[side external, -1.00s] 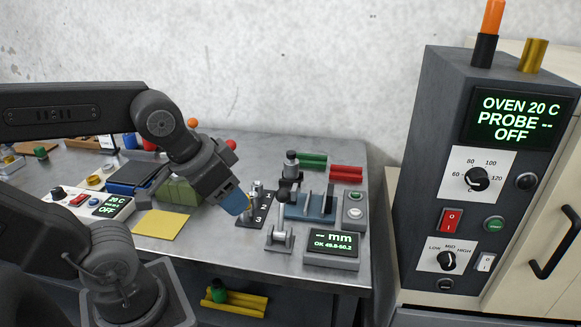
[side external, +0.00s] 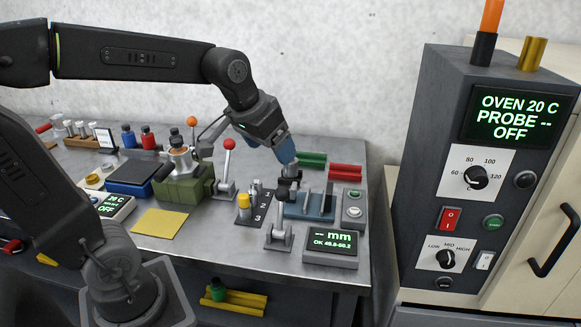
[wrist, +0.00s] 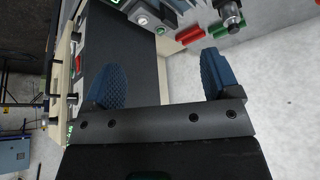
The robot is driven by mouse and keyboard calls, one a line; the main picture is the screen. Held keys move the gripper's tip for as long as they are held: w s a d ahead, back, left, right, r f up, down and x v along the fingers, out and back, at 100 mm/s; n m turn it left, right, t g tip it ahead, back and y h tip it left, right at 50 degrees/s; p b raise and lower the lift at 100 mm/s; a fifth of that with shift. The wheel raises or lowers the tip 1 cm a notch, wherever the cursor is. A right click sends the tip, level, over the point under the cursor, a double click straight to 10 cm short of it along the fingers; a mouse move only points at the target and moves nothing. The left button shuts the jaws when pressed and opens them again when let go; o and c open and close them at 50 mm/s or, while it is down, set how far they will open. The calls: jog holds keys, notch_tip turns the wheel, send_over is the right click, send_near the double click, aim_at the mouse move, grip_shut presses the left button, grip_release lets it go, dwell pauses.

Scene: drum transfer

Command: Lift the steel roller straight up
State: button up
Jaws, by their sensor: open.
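My gripper (side external: 286,150) is high over the right part of the bench, in front of the upper part of the gauge's dark post. In the wrist view its two blue pads (wrist: 165,82) are wide apart with nothing between them. A small silver cylinder (side external: 257,187), likely the steel roller, stands upright at the back of a dark numbered rack (side external: 257,219), left of and below my gripper. A yellow cylinder (side external: 244,207) stands at the rack's left. Which piece is the steel roller is not certain at this size.
A blue fixture (side external: 308,211) with upright plates and a mm readout (side external: 331,241) stand close to my gripper.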

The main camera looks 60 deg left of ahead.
jog(key=w+a+f+n, duration=0.1)
jog(key=w+a, duration=0.5)
jog(key=w, duration=0.1)
jog(key=n+g+y, duration=0.1)
jog(key=n, duration=0.2)
send_over(290, 165)
jog(key=f, duration=1.4)
jog(key=shift+w+a+f, duration=0.1)
jog(key=shift+a+f, duration=0.15)
jog(key=shift+f, duration=0.15)
jog(key=shift+a+x, duration=0.15)
jog(key=shift+x, duration=1.4)
jog(key=shift+a+x, duration=0.15)
jog(key=shift+x, duration=1.4)
jog(key=c, duration=1.3)
